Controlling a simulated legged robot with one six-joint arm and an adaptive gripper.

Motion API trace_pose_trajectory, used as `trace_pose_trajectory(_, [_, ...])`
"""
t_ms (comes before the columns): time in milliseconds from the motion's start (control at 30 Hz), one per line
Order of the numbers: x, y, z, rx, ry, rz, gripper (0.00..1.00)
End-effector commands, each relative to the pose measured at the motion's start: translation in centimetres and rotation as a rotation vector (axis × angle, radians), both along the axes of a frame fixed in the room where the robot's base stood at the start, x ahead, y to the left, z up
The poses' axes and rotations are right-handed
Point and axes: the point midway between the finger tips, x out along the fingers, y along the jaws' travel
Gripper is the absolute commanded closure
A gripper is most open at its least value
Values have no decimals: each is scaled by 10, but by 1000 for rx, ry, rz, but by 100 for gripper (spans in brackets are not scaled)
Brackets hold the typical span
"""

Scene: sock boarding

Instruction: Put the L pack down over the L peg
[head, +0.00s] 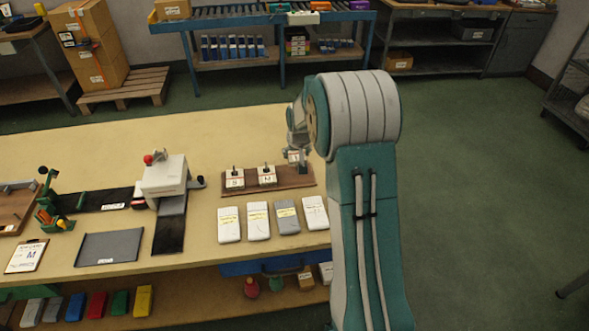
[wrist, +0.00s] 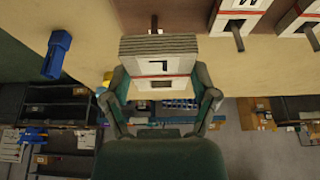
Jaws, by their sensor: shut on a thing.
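The L pack (wrist: 158,66) is a grey folded stack with a white, red-edged band marked L. My gripper (wrist: 160,82) is shut on it, one finger on each side. In the head view the pack (head: 294,156) shows small beside my gripper, over the right end of the brown board (head: 288,182). In the wrist view a dark upright tip (wrist: 154,22), probably the L peg, shows just past the pack's edge; its base is hidden. I cannot tell whether pack and peg touch.
The M pack (head: 267,176) and S pack (head: 235,179) sit on the board with pegs showing through, left of my gripper. Several white and grey packs (head: 258,221) lie in front. A white press-like machine (head: 164,175) stands further left.

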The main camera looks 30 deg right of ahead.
Motion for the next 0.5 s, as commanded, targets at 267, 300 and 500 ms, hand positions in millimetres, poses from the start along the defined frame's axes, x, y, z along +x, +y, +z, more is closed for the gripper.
trace_pose_trajectory(267, [0,-5,-40,6,2,-2,78])
trace_pose_trajectory(300, [0,-5,-43,5,2,-3,78])
trace_pose_trajectory(500, [0,-2,-71,4,4,0,78])
